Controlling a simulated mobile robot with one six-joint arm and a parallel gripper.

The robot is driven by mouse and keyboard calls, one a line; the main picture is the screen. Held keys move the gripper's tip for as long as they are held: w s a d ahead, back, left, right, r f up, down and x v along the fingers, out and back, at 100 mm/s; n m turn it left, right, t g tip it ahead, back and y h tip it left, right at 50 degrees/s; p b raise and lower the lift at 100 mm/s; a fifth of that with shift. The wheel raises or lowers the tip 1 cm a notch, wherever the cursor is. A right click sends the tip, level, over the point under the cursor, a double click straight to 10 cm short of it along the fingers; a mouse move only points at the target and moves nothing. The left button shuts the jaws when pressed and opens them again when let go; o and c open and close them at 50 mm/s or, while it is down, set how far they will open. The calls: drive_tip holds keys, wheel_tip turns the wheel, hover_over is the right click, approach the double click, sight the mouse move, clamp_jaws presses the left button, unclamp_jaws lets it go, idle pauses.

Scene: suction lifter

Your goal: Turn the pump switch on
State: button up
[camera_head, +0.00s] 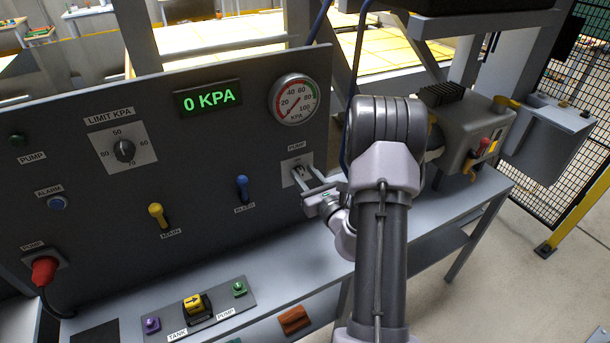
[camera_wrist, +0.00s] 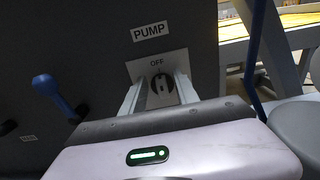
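The pump switch (camera_wrist: 162,90) is a black rotary knob on a pale plate under a PUMP label. Its marker points up towards the word OFF in the wrist view. In the head view its plate (camera_head: 291,168) is partly covered by my gripper (camera_head: 306,181). In the wrist view my gripper (camera_wrist: 160,84) is open, with one finger on each side of the knob and visible gaps between. Whether the fingertips reach past the knob's front face is not clear.
The display (camera_head: 208,98) reads 0 KPA and the gauge (camera_head: 294,99) sits above the switch. A blue BLEED lever (camera_head: 242,187) and yellow MAIN lever (camera_head: 157,214) stick out to the left. A bench shelf (camera_head: 285,258) runs below the panel.

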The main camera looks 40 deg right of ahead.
clamp_jaws()
drive_tip(key=shift+s+d+r+m+p, duration=0.1)
drive_tip(key=shift+d+m+p, duration=0.1)
drive_tip(key=shift+m+p, duration=0.85)
drive_tip(key=m+p, duration=0.1)
drive_tip(key=m, duration=0.1)
drive_tip(key=m+p, duration=0.1)
drive_tip(key=m, duration=0.1)
drive_tip(key=shift+d+m+p, duration=0.3)
drive_tip(key=shift+d+m, duration=0.05)
drive_tip(key=m+p, duration=0.1)
drive_tip(key=m, duration=0.1)
drive_tip(key=m+p, duration=0.1)
drive_tip(key=m, duration=0.1)
drive_tip(key=f+m+p, duration=0.1)
drive_tip(key=m, duration=0.1)
drive_tip(key=shift+s+d, duration=0.15)
drive_tip(key=shift+d, duration=0.15)
drive_tip(key=shift+f+m+p, duration=0.25)
drive_tip(key=shift+m+p, duration=0.3)
drive_tip(key=shift+m, duration=0.7)
drive_tip(key=shift+f+m+p, duration=0.25)
drive_tip(key=shift+m+p, duration=0.3)
drive_tip(key=shift+m, duration=0.7)
